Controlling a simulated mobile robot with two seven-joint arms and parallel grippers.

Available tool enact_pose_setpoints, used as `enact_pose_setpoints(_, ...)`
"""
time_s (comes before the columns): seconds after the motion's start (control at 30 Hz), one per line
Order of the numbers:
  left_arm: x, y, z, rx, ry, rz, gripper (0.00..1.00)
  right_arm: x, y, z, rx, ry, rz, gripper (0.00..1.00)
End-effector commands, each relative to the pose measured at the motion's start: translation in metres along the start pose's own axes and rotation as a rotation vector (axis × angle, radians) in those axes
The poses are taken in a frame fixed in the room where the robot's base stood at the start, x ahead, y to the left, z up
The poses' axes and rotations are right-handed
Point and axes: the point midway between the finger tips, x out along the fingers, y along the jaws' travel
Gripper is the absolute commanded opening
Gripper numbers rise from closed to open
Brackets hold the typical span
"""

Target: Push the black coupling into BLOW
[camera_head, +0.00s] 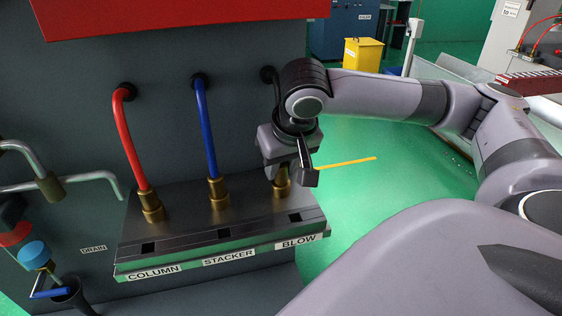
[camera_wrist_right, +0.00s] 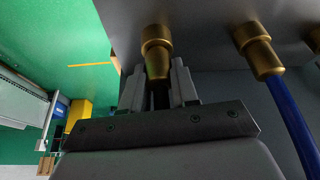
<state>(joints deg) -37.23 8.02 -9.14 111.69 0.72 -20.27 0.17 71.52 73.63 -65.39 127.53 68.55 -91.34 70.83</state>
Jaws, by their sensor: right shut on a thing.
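The black hose (camera_head: 277,92) comes out of the dark panel and runs down behind my right gripper. Its brass coupling (camera_head: 281,189) stands over the BLOW position of the metal block (camera_head: 180,229), above the BLOW label (camera_head: 298,243). In the right wrist view the coupling (camera_wrist_right: 157,62) is between the two fingers, its wide end against or very near the block face (camera_wrist_right: 200,22). I cannot tell how deep it sits. My right gripper (camera_head: 284,168) is shut on it, and the arm hides part of the hose. My left gripper is not in view.
The red hose (camera_head: 126,140) stands at COLUMN and the blue hose (camera_head: 204,130) at STACKER, left of the gripper. Metal pipes (camera_head: 75,183) and a blue-capped valve (camera_head: 34,254) are at the left. Green floor (camera_head: 385,190) is clear at the right. A yellow bin (camera_head: 362,54) stands behind.

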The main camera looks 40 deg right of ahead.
Motion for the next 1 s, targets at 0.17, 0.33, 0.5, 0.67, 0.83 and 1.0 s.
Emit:
enact_pose_setpoints(0.17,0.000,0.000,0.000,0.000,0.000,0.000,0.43,0.001,0.000,0.001,0.000,-0.002,0.000,0.00)
enact_pose_setpoints(0.33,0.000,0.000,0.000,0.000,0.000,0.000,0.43,0.001,0.000,0.001,0.000,-0.002,0.001,0.59)
enact_pose_setpoints(0.5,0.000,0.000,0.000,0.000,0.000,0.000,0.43,0.001,0.000,0.001,0.000,-0.002,0.001,0.59)
enact_pose_setpoints(0.67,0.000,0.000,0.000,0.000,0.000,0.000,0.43,-0.002,0.000,0.001,0.000,-0.002,0.000,0.59)
enact_pose_setpoints(0.83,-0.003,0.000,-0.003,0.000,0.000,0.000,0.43,-0.025,0.000,0.000,-0.002,0.001,-0.001,0.59)
enact_pose_setpoints(1.0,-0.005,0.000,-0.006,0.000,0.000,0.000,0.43,-0.053,-0.001,0.000,-0.001,0.000,-0.002,0.59)
